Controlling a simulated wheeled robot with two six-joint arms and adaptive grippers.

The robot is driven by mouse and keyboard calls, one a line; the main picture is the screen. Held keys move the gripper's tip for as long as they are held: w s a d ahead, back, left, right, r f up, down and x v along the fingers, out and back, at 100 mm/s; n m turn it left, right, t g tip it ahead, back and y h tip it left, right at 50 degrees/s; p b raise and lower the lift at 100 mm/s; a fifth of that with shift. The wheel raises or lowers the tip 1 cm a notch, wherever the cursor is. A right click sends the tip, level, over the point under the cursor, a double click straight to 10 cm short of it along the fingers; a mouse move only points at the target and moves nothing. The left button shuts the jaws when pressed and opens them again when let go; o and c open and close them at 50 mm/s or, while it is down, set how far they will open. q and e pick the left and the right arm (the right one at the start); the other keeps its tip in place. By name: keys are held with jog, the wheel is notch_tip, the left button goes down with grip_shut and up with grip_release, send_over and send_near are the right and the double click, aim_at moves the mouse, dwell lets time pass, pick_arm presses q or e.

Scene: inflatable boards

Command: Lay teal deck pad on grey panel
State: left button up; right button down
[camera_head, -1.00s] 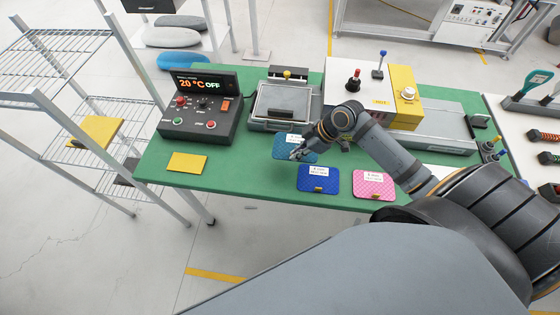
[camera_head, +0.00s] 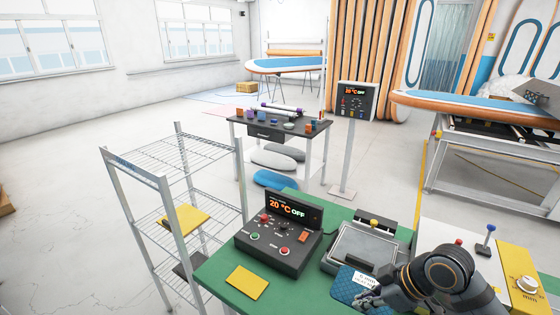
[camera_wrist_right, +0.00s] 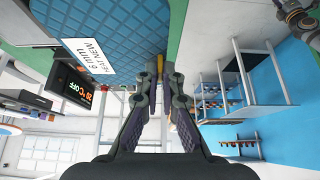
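The teal deck pad (camera_head: 347,284) with a white label lies at the front of the grey press on the green table. It also shows large in the right wrist view (camera_wrist_right: 120,30). My right gripper (camera_head: 368,298) is at the pad's near edge. In the wrist view its fingertips (camera_wrist_right: 163,70) are closed together around a small yellow tab at that edge. Whether the pad is lifted off the table is hard to tell. Two grey oval panels, one darker (camera_head: 284,145) and one lighter (camera_head: 271,158), lie low near the small dark table. My left gripper is out of view.
A black control box (camera_head: 277,240) reading 20 °C OFF and a yellow card (camera_head: 247,283) are on the green table (camera_head: 225,272). A wire shelf (camera_head: 170,165) stands left. A blue oval panel (camera_head: 277,180) lies before the grey ones. A post-mounted display (camera_head: 356,100) stands beyond.

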jog(key=r, duration=0.1)
jog(key=s+a+r, duration=0.1)
jog(key=r, duration=0.1)
jog(key=a+r, duration=0.1)
jog(key=r, duration=0.1)
jog(key=shift+s+a+b, duration=0.1)
jog(key=shift+s+b, duration=0.25)
jog(key=shift+a+f, duration=0.1)
